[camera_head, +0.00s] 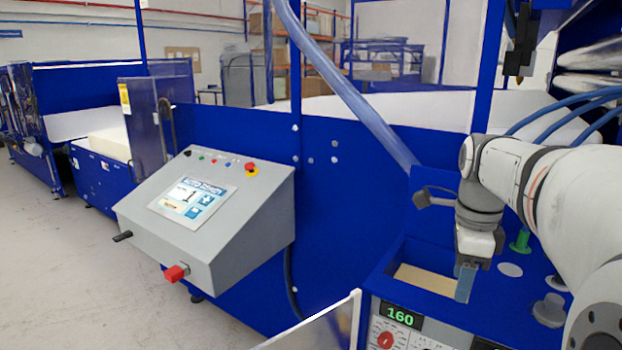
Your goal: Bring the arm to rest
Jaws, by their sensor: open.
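My arm (562,205) reaches in from the right edge, its white links bending down at a dark grey wrist (480,203). My gripper (467,278) points downward. It is open, with one grey-blue finger showing clearly; the other finger is hard to make out. The finger is at the right side of a blue-walled opening in the machine top, with a pale cream surface (425,279) inside it. I cannot tell whether the finger touches the rim. Nothing shows between the fingers.
A grey control console (215,230) with a screen and a red knob stands left of centre. A green "160" display (400,315) is on the machine front below the opening. A green fitting (520,241) and a grey knob (550,309) stand right of the gripper. A thick blue hose (350,92) slants down behind.

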